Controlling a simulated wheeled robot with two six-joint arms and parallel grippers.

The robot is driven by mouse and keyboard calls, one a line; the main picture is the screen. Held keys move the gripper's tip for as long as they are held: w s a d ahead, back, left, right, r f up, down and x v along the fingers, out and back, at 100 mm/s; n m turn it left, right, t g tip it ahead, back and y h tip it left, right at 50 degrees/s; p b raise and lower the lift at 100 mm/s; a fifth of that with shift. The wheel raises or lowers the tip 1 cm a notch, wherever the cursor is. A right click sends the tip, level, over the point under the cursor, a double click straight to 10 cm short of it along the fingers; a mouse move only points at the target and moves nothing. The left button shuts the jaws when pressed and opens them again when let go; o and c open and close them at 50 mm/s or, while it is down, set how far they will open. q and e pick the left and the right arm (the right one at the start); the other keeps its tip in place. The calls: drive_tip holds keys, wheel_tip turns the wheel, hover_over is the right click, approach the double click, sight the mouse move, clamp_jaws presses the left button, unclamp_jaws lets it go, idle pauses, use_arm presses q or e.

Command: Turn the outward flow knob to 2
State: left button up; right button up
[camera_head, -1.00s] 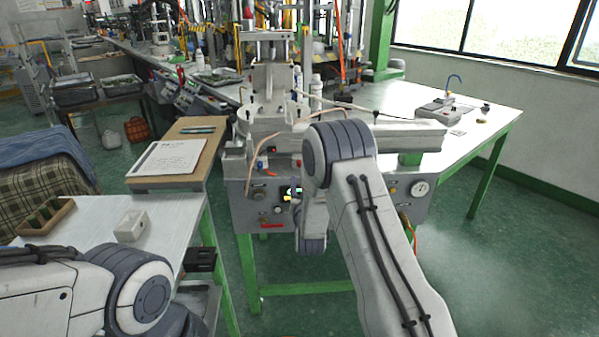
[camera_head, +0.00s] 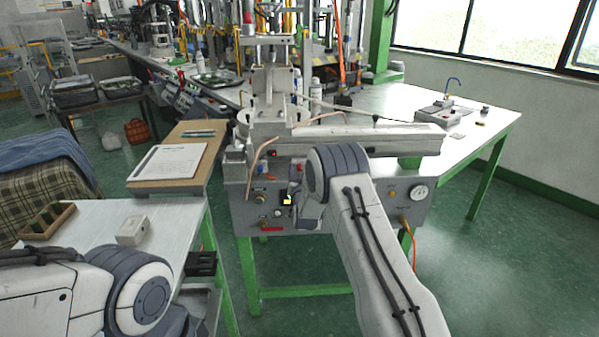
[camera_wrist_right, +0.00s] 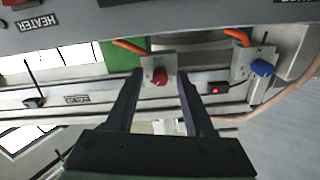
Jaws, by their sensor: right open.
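The grey control panel (camera_head: 345,205) of the wax machine is at the centre of the head view. A red knob (camera_wrist_right: 160,78) and a blue knob (camera_wrist_right: 262,67) sit on small metal valve plates in the right wrist view; the red one also shows in the head view (camera_head: 298,166). My right gripper (camera_wrist_right: 160,74) is open, its two dark fingers apart on either side of the red knob in the picture. I cannot tell whether they touch it. In the head view my right forearm hides part of the panel. I cannot make out a flow knob's scale. My left gripper is out of view.
A clipboard (camera_head: 172,162) and a worktable (camera_head: 90,225) with a white block (camera_head: 132,230) are at left. An orange hose (camera_head: 408,240) hangs at the panel's right.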

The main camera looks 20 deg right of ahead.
clamp_jaws()
drive_tip(key=shift+f, duration=0.1)
drive_tip(key=shift+n+b, duration=0.85)
drive_tip(key=shift+n, duration=0.25)
drive_tip(key=n+b, duration=0.2)
drive_tip(key=n, duration=0.1)
drive_tip(key=n+b, duration=0.1)
drive_tip(key=n, duration=0.2)
drive_tip(key=shift+n, duration=0.4)
drive_tip(key=shift+n+b, duration=0.45)
drive_tip(key=shift+n, duration=0.85)
